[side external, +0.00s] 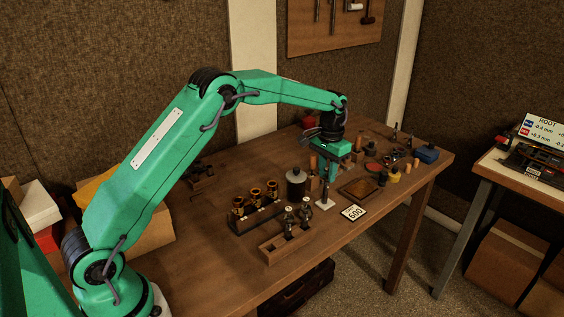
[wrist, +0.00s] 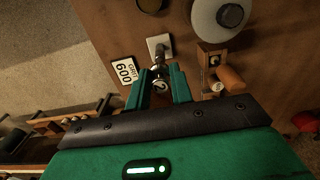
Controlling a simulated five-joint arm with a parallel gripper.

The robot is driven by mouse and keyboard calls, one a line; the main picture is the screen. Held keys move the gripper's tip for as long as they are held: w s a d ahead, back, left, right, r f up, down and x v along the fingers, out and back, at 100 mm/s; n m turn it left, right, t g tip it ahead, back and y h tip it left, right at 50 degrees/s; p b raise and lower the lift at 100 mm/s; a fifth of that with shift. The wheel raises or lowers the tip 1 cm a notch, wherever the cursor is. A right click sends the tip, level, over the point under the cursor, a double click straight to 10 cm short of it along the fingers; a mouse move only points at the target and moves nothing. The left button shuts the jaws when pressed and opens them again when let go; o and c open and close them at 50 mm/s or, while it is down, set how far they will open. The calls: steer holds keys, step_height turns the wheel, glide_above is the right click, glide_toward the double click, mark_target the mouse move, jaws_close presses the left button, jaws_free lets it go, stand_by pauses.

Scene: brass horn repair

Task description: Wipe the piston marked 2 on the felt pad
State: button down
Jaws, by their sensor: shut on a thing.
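My gripper (side external: 329,178) points down over the bench and is shut on a silver piston (side external: 324,193). In the wrist view the piston (wrist: 160,86) sits between my fingertips (wrist: 160,92), and its round top shows the mark 2. A small pale square, which looks like the felt pad (wrist: 160,45), lies at the piston's lower end. The pale pad (side external: 325,204) also shows under the piston in the side view. The piston stands about upright there; I cannot tell whether it touches the pad.
A wooden rack (side external: 286,246) with two pistons stands in front left. A dark holder (side external: 258,219) with brass parts is behind it. A dark lidded jar (side external: 296,184) stands left of my gripper.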

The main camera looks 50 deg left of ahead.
steer(key=shift+s, duration=0.4)
steer(key=shift+w, duration=0.35)
steer(key=shift+w, duration=0.5)
steer(key=shift+w, duration=0.2)
steer(key=shift+s, duration=0.35)
steer(key=shift+s, duration=0.6)
steer(key=shift+s, duration=0.1)
steer(key=shift+w, duration=0.55)
steer(key=shift+r, duration=0.1)
stand_by(0.4)
